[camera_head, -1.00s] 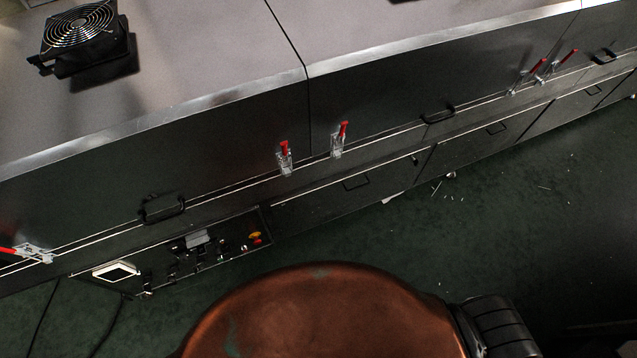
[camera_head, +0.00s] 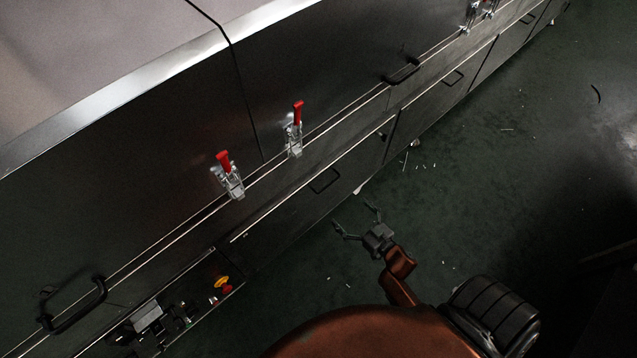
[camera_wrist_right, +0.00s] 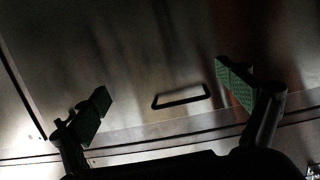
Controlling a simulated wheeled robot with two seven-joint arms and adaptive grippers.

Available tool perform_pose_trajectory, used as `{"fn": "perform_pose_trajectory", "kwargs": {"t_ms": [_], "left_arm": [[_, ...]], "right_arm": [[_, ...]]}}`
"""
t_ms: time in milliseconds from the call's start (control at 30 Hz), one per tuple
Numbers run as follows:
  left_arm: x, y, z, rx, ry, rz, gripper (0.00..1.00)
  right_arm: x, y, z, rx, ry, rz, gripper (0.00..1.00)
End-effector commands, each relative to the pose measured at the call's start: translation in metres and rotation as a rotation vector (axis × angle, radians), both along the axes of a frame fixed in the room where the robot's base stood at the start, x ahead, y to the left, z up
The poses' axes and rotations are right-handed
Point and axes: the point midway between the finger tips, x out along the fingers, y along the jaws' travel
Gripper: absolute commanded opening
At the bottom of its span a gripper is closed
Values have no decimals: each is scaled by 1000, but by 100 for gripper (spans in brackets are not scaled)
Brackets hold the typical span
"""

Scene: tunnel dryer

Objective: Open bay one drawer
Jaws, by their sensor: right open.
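A dark drawer front (camera_head: 290,203) with a thin black bar handle (camera_head: 323,180) is set low in the dryer's side. No label shows which bay it belongs to. My right gripper (camera_head: 355,218) is open and empty, over the floor in front of this drawer and apart from it. In the right wrist view a black handle (camera_wrist_right: 182,97) on a metal front shows beyond and between the two open green-padded fingers (camera_wrist_right: 163,86); neither finger touches it. My left gripper is out of view.
Red-handled toggle clamps (camera_head: 228,175) and a larger handle (camera_head: 72,305) sit on the panels above. A control box (camera_head: 180,310) with a yellow-and-red button is at lower left. More drawers run to the upper right. The green floor (camera_head: 480,190) is mostly clear, with small scraps.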

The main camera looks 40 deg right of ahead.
Motion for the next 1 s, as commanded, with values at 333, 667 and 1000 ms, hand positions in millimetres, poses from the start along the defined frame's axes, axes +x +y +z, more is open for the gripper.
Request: {"fn": "perform_pose_trajectory", "kwargs": {"t_ms": [333,667,1000], "left_arm": [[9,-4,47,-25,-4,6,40],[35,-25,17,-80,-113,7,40],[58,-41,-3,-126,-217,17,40]], "right_arm": [[29,6,65,-18,-196,73,94],[72,10,66,-19,-201,77,94],[105,12,67,-18,-199,75,94]]}}
